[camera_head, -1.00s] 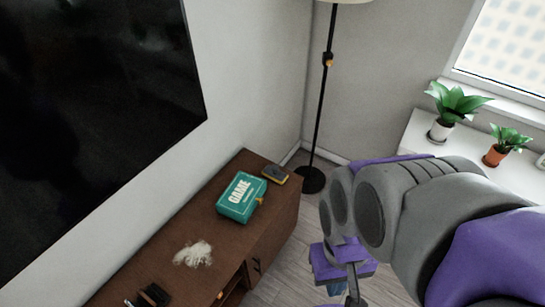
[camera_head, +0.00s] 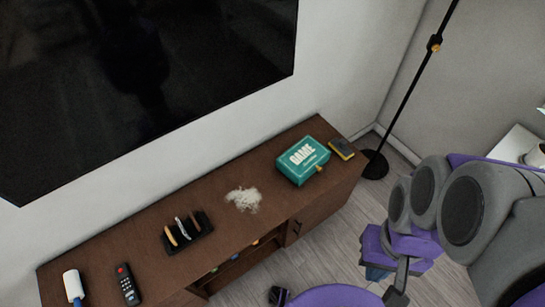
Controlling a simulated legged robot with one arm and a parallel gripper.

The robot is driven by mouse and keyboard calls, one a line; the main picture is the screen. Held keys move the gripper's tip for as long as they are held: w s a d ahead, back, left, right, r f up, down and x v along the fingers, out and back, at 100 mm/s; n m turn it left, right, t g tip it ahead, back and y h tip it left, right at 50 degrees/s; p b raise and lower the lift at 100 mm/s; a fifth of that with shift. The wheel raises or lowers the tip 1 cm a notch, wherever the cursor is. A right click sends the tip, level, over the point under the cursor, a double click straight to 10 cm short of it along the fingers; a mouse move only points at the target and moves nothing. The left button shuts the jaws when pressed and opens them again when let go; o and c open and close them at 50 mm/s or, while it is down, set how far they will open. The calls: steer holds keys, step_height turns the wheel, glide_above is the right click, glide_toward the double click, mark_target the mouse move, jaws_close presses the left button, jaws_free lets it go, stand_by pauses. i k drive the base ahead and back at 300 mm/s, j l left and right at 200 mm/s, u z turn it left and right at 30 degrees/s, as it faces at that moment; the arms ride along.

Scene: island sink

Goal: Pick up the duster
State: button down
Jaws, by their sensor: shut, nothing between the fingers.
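A tool with a white roller head and a blue handle (camera_head: 74,287), which looks like the duster, lies at the left end of the brown cabinet (camera_head: 140,233). Its lower end is near the bottom edge of the picture. My gripper (camera_head: 398,290) is at the lower right, in front of the cabinet's right end and far from the tool. It is shut and empty, partly blocked by my own arm.
On the cabinet are a black remote (camera_head: 127,284), a black holder with slim items (camera_head: 187,232), a pale fluffy clump (camera_head: 243,199), a green game box (camera_head: 303,161) and a small dark yellow-edged item (camera_head: 341,148). A TV (camera_head: 150,80) hangs above. A floor lamp (camera_head: 414,85) stands behind right.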

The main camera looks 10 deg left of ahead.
mark_target(342, 145)
steer(key=i+l+z, duration=0.1)
steer(key=i, duration=0.3)
steer(key=i+l+z, duration=0.15)
steer(key=i, duration=0.25)
steer(key=i+l+z, duration=0.1)
steer(key=i, duration=0.3)
steer(key=l, duration=0.1)
